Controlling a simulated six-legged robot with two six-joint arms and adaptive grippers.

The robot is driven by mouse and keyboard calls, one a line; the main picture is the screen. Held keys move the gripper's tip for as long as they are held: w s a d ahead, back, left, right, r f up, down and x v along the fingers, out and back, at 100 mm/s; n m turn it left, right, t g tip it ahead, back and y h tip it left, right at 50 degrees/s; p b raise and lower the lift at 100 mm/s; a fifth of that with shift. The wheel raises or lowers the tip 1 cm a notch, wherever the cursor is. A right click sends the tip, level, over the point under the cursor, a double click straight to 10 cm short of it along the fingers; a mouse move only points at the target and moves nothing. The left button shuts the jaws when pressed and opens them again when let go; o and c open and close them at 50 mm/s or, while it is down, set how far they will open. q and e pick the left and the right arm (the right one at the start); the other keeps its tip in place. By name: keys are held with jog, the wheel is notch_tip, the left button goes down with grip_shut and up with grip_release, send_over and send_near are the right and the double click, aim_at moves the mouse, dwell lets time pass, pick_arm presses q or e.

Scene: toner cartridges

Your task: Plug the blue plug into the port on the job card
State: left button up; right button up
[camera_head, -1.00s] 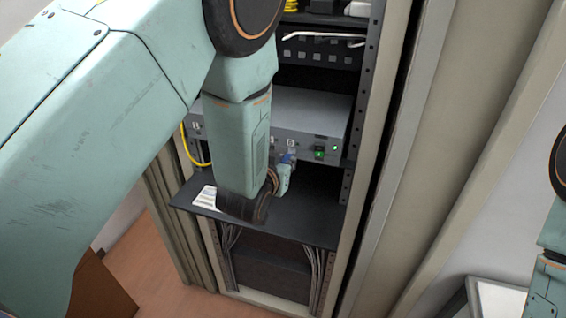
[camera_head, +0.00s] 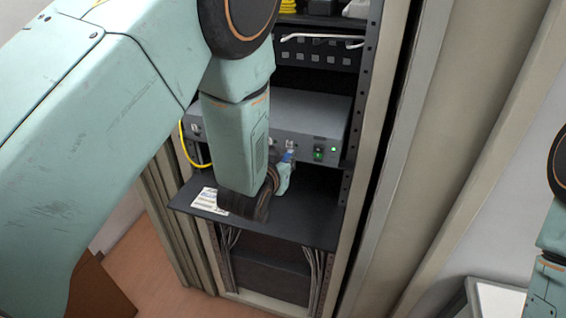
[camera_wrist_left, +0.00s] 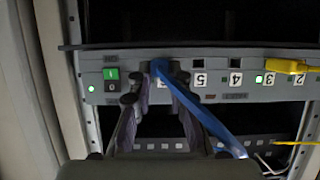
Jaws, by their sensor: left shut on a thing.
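My left gripper (camera_head: 284,172) is at the front panel of the grey rack unit (camera_head: 310,112), shut on the blue plug (camera_head: 288,156). In the left wrist view the gripper (camera_wrist_left: 158,82) holds the blue plug (camera_wrist_left: 160,66) against or just before the panel, beside the port labelled 5, on the side toward the green switch. A blue cable (camera_wrist_left: 212,122) trails from it. The fingers hide the port there, so I cannot tell whether the plug is seated. The job card (camera_head: 208,201) lies on the black shelf, too small to read. My right gripper is out of view.
The black shelf (camera_head: 310,212) lies below the unit. A green switch (camera_wrist_left: 111,74) and a lit green lamp (camera_wrist_left: 91,88) are near the plug. A yellow plug (camera_wrist_left: 285,66) with cable is by ports 3 and 2. Rack posts (camera_head: 375,120) bound the space.

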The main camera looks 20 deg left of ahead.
pick_arm(q)
jog(key=shift+w, duration=0.55)
dwell(0.4)
jog(key=o, duration=0.9)
jog(key=shift+w, duration=0.1)
notch_tip(320, 180, up, 10)
jog(key=s+a+f+g+b, duration=0.25)
jog(key=s+f, duration=0.35)
jog(key=f, duration=0.4)
jog(key=s+a+f+g+b, duration=0.15)
jog(key=s+f+b, duration=0.25)
jog(key=s+f, duration=0.45)
jog(key=s+a+f+g+b, duration=0.1)
jog(key=s+f+g+b, duration=0.3)
jog(key=f, duration=0.8)
jog(key=s+f+g+b, duration=0.2)
jog(key=s+f+b, duration=0.1)
jog(key=s+f, duration=0.4)
jog(key=s+a+f+g+b, duration=0.1)
jog(key=s+f+b, duration=0.2)
jog(key=s+f, duration=0.4)
jog(key=s+f+g+b, duration=0.2)
jog(key=s+f+b, duration=0.1)
jog(key=s+f, duration=0.4)
jog(key=shift+s+a+n+g, duration=0.15)
jog(key=shift+s+n, duration=0.05)
jog(key=shift+s, duration=0.7)
jog(key=shift+s+a+n+g, duration=0.1)
jog(key=shift+s+n+g, duration=0.1)
jog(key=shift+s, duration=0.65)
